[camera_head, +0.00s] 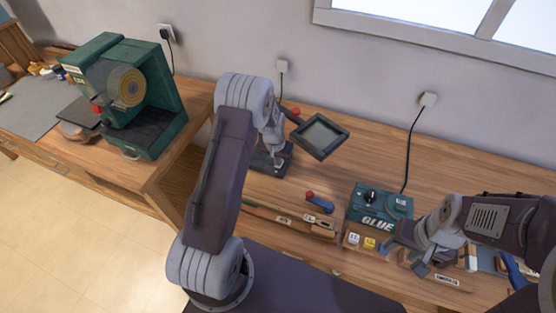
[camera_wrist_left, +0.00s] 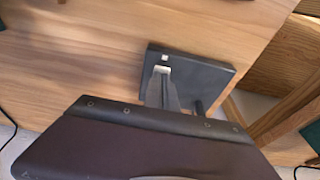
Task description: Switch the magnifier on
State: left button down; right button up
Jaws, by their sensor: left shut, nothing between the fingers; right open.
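The magnifier (camera_head: 322,136) has a dark square frame around a pale lens, with a dark base (camera_head: 286,162) on the wooden bench; my left arm partly covers it in the head view. In the left wrist view the black square base (camera_wrist_left: 215,75) shows a small white mark (camera_wrist_left: 165,57), which may be the switch. My left gripper (camera_wrist_left: 163,75) is shut and empty, its tips over the base beside that mark. Whether they touch it I cannot tell. My right gripper (camera_head: 408,252) is open and empty near the bench's front edge, in front of the green glue box.
The green glue box (camera_head: 368,208) stands right of the magnifier, with a cable to the wall socket. A blue tool with a red end (camera_head: 321,203) lies between them. A green machine (camera_head: 160,95) stands on the left bench. Bare bench lies behind the glue box.

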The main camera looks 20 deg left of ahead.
pick_arm(q)
jog(key=shift+s+f+b, duration=0.2)
jog(key=shift+f+b, duration=0.4)
jog(key=shift+f, duration=0.2)
jog(key=shift+s+r, duration=0.25)
jog(key=shift+r, duration=0.15)
jog(key=shift+w+p, duration=0.3)
jog(key=shift+w, duration=0.15)
jog(key=shift+w+r, duration=0.2)
jog(key=shift+w, duration=0.2)
